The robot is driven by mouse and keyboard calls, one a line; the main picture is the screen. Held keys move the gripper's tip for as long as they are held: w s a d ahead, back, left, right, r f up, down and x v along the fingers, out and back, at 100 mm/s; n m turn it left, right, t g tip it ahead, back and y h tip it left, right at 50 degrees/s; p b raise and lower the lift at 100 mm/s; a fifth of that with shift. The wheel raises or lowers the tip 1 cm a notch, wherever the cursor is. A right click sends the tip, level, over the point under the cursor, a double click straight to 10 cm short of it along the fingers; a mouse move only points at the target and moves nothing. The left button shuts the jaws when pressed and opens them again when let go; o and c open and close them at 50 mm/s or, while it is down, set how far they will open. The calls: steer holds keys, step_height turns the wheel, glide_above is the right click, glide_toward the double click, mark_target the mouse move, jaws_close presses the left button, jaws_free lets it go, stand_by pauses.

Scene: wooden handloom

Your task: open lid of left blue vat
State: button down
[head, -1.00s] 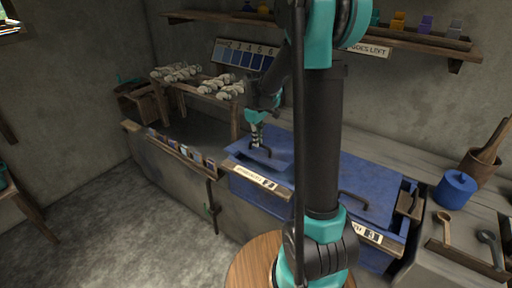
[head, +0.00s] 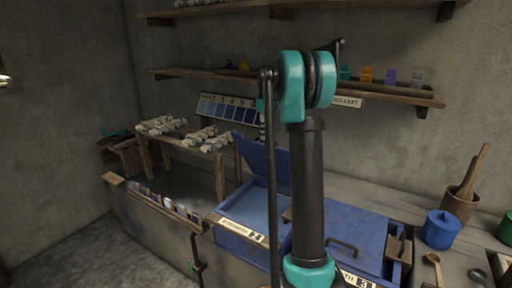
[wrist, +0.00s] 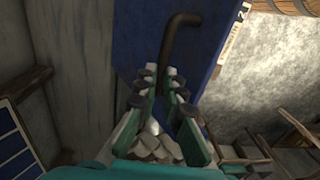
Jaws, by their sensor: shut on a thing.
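The left blue vat (head: 228,220) has its lid (head: 262,165) raised and tilted steeply back, and light blue shows inside the vat. In the wrist view the lid (wrist: 140,35) is a dark blue panel with a dark bent handle (wrist: 178,22). My gripper (wrist: 164,78) is shut on that handle, its two fingers on either side of the handle's lower end. In the head view my own arm hides most of the gripper and handle. The right blue vat's lid (head: 350,222) lies flat and closed, with its own handle (head: 342,246).
A wooden rack (head: 185,148) with pale skeins stands left of the vats. A blue shade chart (head: 228,109) is on the back wall beneath a shelf (head: 205,74). A blue canister (head: 441,230) and a wooden mortar (head: 460,203) stand at the right.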

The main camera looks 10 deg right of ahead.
steer(key=w+d, duration=0.4)
steer(key=d, duration=0.1)
steer(key=shift+w+d+r, duration=0.15)
steer(key=shift+w+r, duration=0.05)
steer(key=shift+w, duration=0.2)
steer(key=c, duration=2)
jaws_free()
steer(key=shift+f, duration=0.1)
steer(key=shift+o, duration=1.3)
steer(key=shift+w+d+f, duration=0.3)
steer(key=shift+d+f, duration=0.05)
steer(key=shift+d, duration=0.05)
steer(key=shift+o, duration=0.8)
steer(key=shift+s+a+r, duration=0.1)
steer(key=shift+s+r, duration=0.05)
steer(key=shift+s, duration=0.05)
steer(key=shift+a+r, duration=0.1)
steer(key=shift+a, duration=0.1)
